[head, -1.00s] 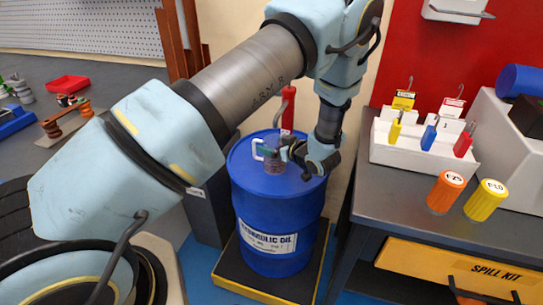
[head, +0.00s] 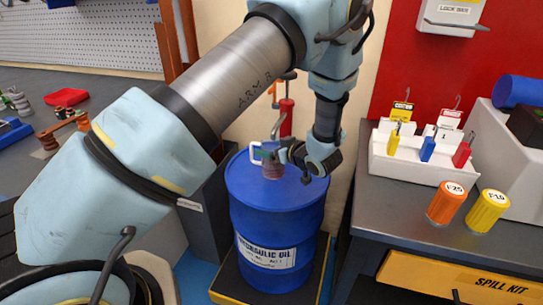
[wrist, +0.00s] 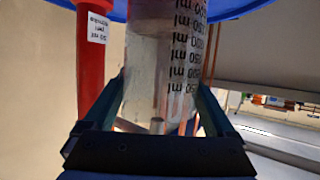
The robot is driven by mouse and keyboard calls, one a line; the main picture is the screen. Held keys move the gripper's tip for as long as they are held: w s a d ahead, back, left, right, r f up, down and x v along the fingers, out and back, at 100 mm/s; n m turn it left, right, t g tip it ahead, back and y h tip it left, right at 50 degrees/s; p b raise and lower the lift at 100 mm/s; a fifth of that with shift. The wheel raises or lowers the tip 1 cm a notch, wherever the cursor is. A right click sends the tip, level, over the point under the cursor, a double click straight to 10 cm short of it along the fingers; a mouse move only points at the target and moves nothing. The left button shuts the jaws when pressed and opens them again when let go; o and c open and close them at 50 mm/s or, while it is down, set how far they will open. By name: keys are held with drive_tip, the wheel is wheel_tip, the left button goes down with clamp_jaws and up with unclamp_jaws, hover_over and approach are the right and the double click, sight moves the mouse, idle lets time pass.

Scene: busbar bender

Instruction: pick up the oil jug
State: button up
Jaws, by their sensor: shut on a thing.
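The oil jug (head: 272,169) is a small clear container with a white handle, seen over the top of the blue hydraulic oil drum (head: 278,220). It looks upright. In the wrist view the jug (wrist: 160,60) shows black ml markings and stands between the two fingers. My gripper (head: 284,155) reaches it from the right and is shut on it; the gripper also shows in the wrist view (wrist: 158,100). Part of the jug is hidden by the fingers. I cannot tell whether its base touches the drum top.
A red pump (head: 286,118) stands close behind the jug. To the right, a grey bench (head: 385,200) carries a white padlock tray (head: 395,160), an orange can (head: 447,203) and a yellow can (head: 487,212). A grey workbench (head: 90,95) lies to the left.

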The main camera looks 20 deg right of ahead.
drive_tip(key=s+a+b, duration=0.3)
drive_tip(key=s+a, duration=0.9)
drive_tip(key=s, duration=0.1)
idle(0.5)
drive_tip(key=shift+a, duration=0.15)
idle(0.3)
